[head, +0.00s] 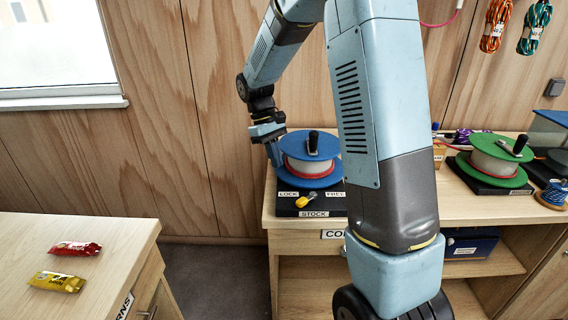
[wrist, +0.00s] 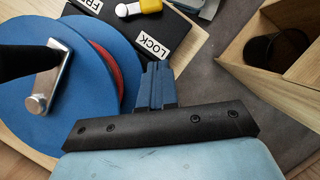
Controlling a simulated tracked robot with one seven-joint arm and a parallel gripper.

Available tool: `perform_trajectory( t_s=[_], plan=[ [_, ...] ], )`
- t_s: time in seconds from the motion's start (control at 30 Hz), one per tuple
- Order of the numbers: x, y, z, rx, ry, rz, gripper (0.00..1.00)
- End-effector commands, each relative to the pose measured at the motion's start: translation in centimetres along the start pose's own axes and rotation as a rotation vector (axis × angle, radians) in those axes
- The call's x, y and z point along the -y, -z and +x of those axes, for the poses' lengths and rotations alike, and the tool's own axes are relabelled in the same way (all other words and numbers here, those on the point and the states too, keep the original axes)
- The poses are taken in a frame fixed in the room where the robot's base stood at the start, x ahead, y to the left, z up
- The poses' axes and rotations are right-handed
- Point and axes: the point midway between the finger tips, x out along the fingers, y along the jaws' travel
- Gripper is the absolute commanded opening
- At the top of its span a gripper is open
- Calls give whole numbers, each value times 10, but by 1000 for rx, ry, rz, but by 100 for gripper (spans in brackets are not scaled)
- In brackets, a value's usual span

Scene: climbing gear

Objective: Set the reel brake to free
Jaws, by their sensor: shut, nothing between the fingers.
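A blue reel (head: 296,179) with red-edged white line and a black crank handle stands on a black base (head: 279,206). It fills the left of the wrist view (wrist: 25,115). The base bears a LOCK label (head: 288,194) on the left and a FREE label (head: 335,195) on the right. The brake lever, yellow with a pale end (head: 302,202), lies between them, its yellow end toward the LOCK side; it shows cut off at the top of the wrist view (wrist: 150,6). My gripper (head: 276,158) is shut and empty beside the reel's left edge, apart from the lever.
A green reel (head: 495,160) stands on the right of the same wooden bench (head: 262,212). A STOCK label (head: 314,214) is on the front of the base. A separate counter (head: 100,230) at left holds red and yellow packets. Wood-panelled wall is close behind.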

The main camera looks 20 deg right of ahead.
Motion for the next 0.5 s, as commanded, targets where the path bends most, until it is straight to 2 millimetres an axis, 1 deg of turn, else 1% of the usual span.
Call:
perform_trajectory(
  t_s=[0.1,0.47,0.5],
  plan=[
    [0,-1,21,3,1,0,0],
    [0,-1,84,3,2,1,0],
    [-1,-9,84,-1,1,2,0]
  ],
)
